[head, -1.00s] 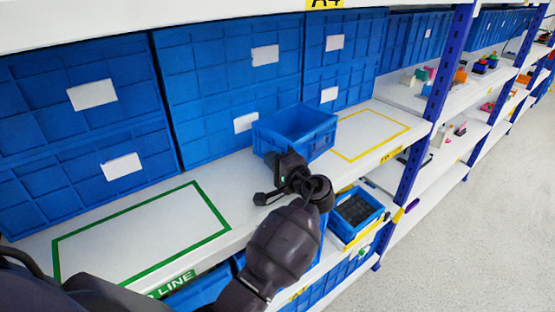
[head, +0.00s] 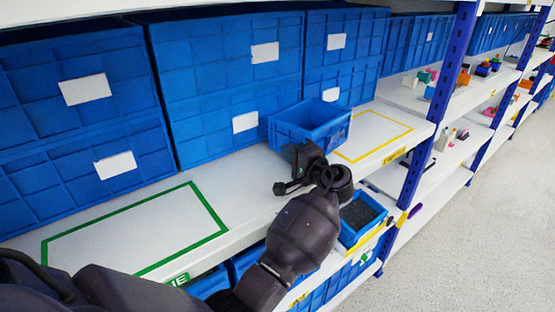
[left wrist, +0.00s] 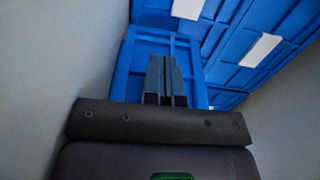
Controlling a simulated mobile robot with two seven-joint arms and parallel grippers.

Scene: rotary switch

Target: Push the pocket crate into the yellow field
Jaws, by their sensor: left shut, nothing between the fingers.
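The pocket crate is a small open blue crate (head: 312,122) on the white shelf. It stands upright just left of the yellow field (head: 375,137), a yellow outline on the shelf, and its right side is close to or over the field's left edge. My left gripper (head: 300,165) is at the crate's near left side, shut and empty. In the left wrist view the shut fingers (left wrist: 167,80) point at the crate's blue wall (left wrist: 130,60). I cannot tell whether they touch it. My right gripper is not in view.
A green outlined field (head: 140,235) lies empty on the shelf to the left. Large blue bins (head: 215,90) with white labels line the back. A blue shelf post (head: 430,115) stands right of the yellow field. A blue crate with dark contents (head: 360,217) sits on the level below.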

